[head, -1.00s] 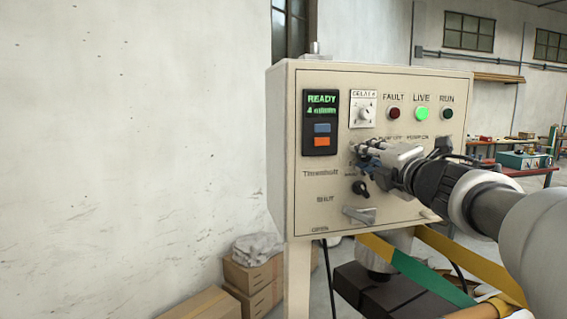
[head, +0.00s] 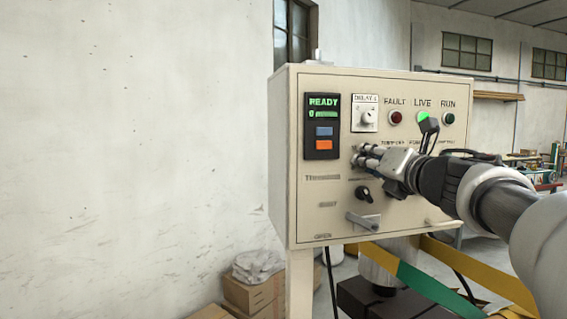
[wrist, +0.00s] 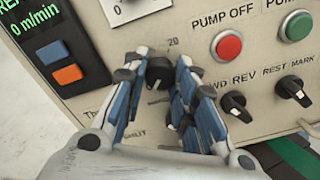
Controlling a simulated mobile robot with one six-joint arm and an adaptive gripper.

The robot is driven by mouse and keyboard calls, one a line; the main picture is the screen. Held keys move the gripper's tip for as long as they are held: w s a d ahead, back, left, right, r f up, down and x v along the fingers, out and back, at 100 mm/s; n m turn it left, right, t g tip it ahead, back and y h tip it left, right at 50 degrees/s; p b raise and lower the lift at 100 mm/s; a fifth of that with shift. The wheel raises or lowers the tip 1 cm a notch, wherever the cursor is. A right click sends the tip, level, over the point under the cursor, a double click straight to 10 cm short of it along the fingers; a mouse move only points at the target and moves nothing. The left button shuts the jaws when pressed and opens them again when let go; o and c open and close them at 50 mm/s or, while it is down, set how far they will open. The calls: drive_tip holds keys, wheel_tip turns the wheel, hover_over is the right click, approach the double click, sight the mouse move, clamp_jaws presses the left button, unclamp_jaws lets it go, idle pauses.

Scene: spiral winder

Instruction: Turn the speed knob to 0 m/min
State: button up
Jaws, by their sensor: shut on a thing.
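The black speed knob (wrist: 158,72) is on the cream panel, with a "20" mark above and to its right in the wrist view. My gripper (wrist: 156,68) is shut on it, with one blue-and-grey finger on each side. In the head view my gripper (head: 364,156) reaches the panel from the right and hides the knob. The display (wrist: 38,25) reads "0 m/min" in green. In the head view the display (head: 322,107) shows "READY" above that reading.
The red pump-off button (wrist: 226,46) and a black FWD/REV selector (wrist: 235,106) are right of my gripper. A delay dial (head: 365,115) is above it. Another black knob (head: 364,193) and a lever (head: 363,221) are below. Cardboard boxes (head: 250,293) stand at lower left.

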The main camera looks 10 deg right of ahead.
drive_tip(key=shift+r, duration=0.1)
idle(0.3)
drive_tip(key=o, duration=1.1)
drive_tip(key=shift+c, duration=0.2)
